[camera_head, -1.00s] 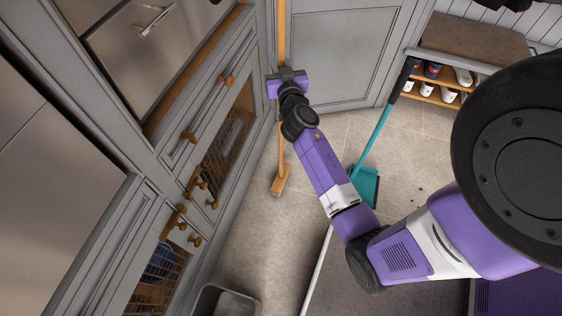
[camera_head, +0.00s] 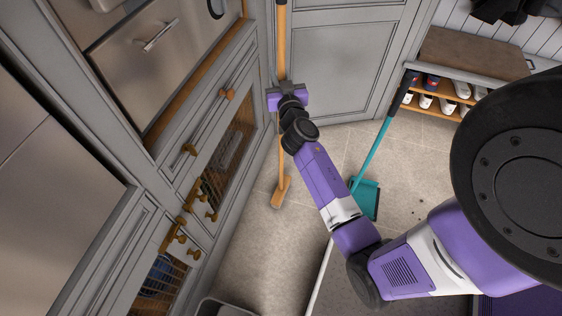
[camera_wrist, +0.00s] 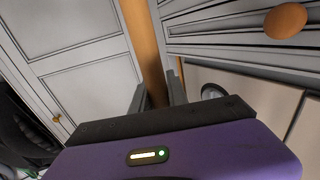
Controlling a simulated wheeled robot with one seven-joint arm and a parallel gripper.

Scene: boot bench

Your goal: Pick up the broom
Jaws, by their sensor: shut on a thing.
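The broom (camera_head: 281,45) has a long orange-brown wooden handle and stands nearly upright beside the grey cabinets. Its head (camera_head: 282,192) is low, over the tiled floor; I cannot tell whether it touches the floor. My gripper (camera_head: 287,90) is shut on the handle, well above the head. In the wrist view the handle (camera_wrist: 143,45) runs between the two fingers of my gripper (camera_wrist: 158,95). The stretch of handle at the grip is partly hidden by the gripper body.
Grey cabinets with wooden knobs (camera_head: 190,150) stand close on the left, and a grey door (camera_head: 335,65) is behind. A teal long-handled dustpan (camera_head: 367,198) is right of my arm. A shoe bench (camera_head: 470,52) stands at the back right. A grey bin (camera_head: 225,309) is at the bottom.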

